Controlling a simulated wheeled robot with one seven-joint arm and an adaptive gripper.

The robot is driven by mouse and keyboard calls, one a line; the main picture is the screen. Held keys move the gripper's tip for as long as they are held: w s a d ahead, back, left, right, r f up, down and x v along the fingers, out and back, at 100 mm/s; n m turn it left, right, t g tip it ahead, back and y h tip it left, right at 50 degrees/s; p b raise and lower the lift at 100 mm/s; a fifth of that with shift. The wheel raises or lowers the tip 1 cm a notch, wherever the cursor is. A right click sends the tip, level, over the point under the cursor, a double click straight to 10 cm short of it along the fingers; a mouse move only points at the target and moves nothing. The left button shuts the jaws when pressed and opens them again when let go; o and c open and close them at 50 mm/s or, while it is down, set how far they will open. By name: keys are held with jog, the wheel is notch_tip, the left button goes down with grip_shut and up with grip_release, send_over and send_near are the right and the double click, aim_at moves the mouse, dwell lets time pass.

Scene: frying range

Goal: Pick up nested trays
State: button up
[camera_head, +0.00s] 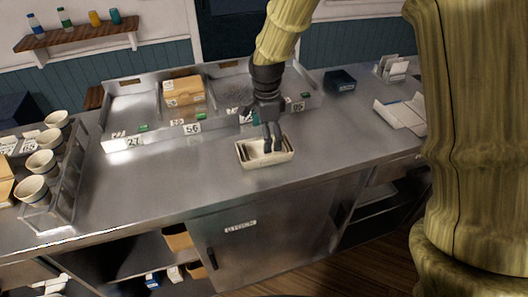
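The nested trays appear as a small cream rectangular tray (283,157) on the steel counter, near its front middle. I cannot tell how many trays are stacked in it. Dark strips show inside the rim. My gripper (272,148) points down over the tray, its dark fingertips at or just inside the tray opening. The fingers look close together and hide part of the inside. I cannot tell whether they touch the tray or grip anything.
Behind is a raised steel divider with compartments, numbered tags and cardboard boxes (184,91). A rack of cups (42,162) stands at left. Papers (403,114) and a dark box (340,80) lie at right. The counter (180,180) is clear left of the tray.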

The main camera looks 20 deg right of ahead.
jog(key=shift+s+a+f, duration=0.1)
jog(key=shift+s, duration=0.05)
jog(key=shift+f+p, duration=0.35)
jog(key=shift+p, duration=0.05)
jog(key=shift+a+f+p, duration=0.15)
jog(key=shift+f+p, duration=0.6)
jog(key=shift+f, duration=1.4)
jog(key=c, duration=0.9)
